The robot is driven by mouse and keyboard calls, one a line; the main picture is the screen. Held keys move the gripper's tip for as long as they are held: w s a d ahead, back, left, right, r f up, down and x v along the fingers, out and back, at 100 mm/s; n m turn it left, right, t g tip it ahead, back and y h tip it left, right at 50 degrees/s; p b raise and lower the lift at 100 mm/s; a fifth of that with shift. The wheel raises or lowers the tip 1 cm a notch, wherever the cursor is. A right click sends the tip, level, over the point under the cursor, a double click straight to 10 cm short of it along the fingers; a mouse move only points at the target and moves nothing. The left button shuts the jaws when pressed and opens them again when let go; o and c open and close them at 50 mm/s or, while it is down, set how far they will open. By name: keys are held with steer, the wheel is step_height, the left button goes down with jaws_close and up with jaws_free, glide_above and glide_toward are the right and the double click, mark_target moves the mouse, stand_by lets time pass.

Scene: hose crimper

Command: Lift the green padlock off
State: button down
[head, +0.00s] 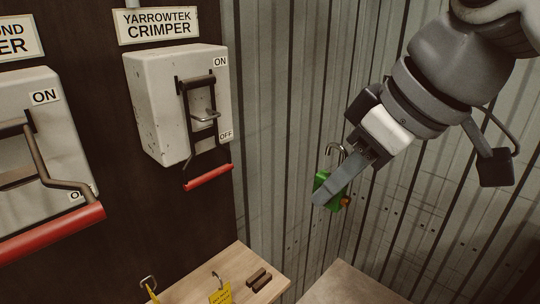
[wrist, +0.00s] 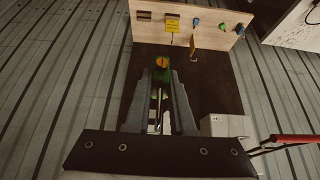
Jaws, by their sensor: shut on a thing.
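The green padlock (head: 321,184) is between the fingers of my gripper (head: 333,190) in the head view. Its open-looking metal shackle sticks up above the fingers. In the wrist view the padlock (wrist: 163,76) shows between the fingertips, with an orange-brown round part on it. My gripper is shut on it and holds it in the air, apart from the switch boxes. The Yarrowtek crimper switch box (head: 170,105) is on the dark panel to the left. Its red-handled lever (head: 208,177) points down at the OFF side, and a metal hasp shows on its front.
Another switch box (head: 45,140) with a red-handled lever (head: 50,232) is at the far left. The corrugated wall (head: 290,120) is behind my gripper. The air between the padlock and the panel is clear.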

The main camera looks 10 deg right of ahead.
steer(key=shift+s+d, duration=0.5)
steer(key=shift+s, duration=0.2)
steer(key=shift+s+d, duration=0.45)
steer(key=shift+s, duration=0.25)
